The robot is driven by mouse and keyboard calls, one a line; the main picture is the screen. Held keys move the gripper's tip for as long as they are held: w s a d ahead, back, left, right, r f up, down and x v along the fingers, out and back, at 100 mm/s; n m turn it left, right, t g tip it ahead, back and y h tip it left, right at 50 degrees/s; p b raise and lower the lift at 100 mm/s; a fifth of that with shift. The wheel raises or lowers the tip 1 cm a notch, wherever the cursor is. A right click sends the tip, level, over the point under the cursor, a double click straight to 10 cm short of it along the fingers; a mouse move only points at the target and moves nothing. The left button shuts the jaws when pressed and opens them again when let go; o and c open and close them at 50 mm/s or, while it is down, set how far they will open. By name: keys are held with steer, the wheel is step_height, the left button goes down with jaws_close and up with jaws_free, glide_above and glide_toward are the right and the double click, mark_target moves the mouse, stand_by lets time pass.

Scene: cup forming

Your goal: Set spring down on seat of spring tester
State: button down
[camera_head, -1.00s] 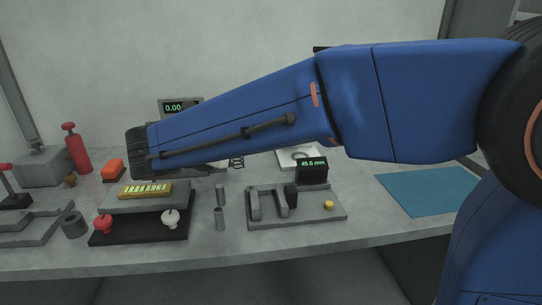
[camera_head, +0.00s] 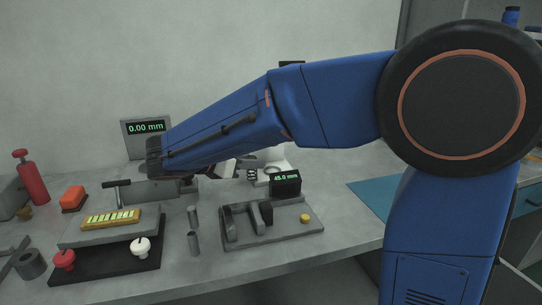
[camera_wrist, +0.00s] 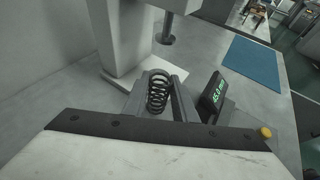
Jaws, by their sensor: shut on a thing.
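The dark coil spring (camera_wrist: 157,91) is held between the fingers of my gripper (camera_wrist: 160,105) in the wrist view. In the head view the spring (camera_head: 252,175) shows small at the tip of my gripper (camera_head: 238,170). The spring tester (camera_wrist: 120,38) is a pale column with a dark round plunger (camera_wrist: 167,36) above and beyond the spring. In the head view my arm hides most of the tester; part of its white base (camera_head: 291,157) shows behind the spring. The spring is apart from the plunger. The seat cannot be clearly made out.
A grey length gauge (camera_head: 285,234) with a 45.0 mm display (camera_head: 285,184) and a yellow button (camera_head: 305,218) stands in front. A blue mat (camera_head: 372,202) lies right.

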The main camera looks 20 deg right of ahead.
steer(key=w+d, duration=0.1)
steer(key=d, duration=0.1)
steer(key=w+d, duration=0.1)
steer(key=d, duration=0.2)
steer(key=w+d, duration=0.2)
steer(key=shift+w+d, duration=0.1)
steer(key=shift+d, duration=0.2)
steer(key=shift+f, duration=0.3)
steer(key=c, duration=1.4)
jaws_free()
steer(key=shift+f, duration=0.1)
steer(key=shift+c, duration=0.2)
